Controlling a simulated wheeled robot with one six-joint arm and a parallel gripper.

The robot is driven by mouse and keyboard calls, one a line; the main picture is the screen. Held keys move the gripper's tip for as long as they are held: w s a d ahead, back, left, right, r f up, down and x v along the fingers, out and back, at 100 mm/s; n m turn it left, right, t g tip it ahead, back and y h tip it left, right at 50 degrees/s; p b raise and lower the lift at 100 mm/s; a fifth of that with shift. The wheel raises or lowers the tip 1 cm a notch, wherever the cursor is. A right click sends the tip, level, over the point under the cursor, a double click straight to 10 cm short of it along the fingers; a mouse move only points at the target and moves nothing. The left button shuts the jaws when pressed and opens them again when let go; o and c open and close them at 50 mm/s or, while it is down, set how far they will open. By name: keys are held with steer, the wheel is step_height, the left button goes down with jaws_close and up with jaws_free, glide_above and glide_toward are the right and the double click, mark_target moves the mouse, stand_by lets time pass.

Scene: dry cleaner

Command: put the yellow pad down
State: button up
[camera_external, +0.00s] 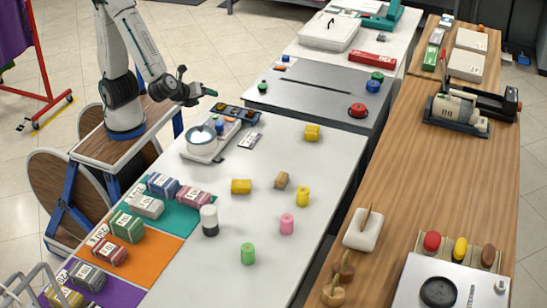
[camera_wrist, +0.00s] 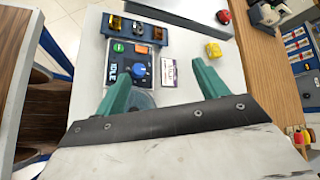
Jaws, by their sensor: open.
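A yellow piece (camera_wrist: 213,50), apparently the far one, also shows in the wrist view, beyond the right finger. My gripper (camera_external: 208,92) is above the table's far left end, apart from both pieces. In the wrist view its teal fingers (camera_wrist: 163,76) are spread with nothing between them, above a control panel (camera_wrist: 130,65) and a white card (camera_wrist: 173,72).
A yellow cylinder (camera_external: 302,196), pink cylinder (camera_external: 287,224), green cylinder (camera_external: 248,254) and tan block (camera_external: 281,180) stand on the table. A scale-like device (camera_external: 201,144) is at its left edge. Labelled bundles lie on coloured mats at front left.

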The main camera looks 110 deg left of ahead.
steer(key=s+d+r+n+g+h, duration=0.1)
steer(key=s+d+r+n+h, duration=0.1)
steer(key=s+n+h, duration=0.3)
steer(key=s+d+r+n+h, duration=0.2)
steer(key=s+r+n+h, duration=0.2)
steer(key=s+n, duration=0.4)
steer(key=s+h, duration=0.1)
steer(key=s, duration=0.3)
steer(key=shift+d+r+n+g+h, duration=0.25)
steer(key=shift+d+n+g+h, duration=0.05)
steer(key=shift+g, duration=0.1)
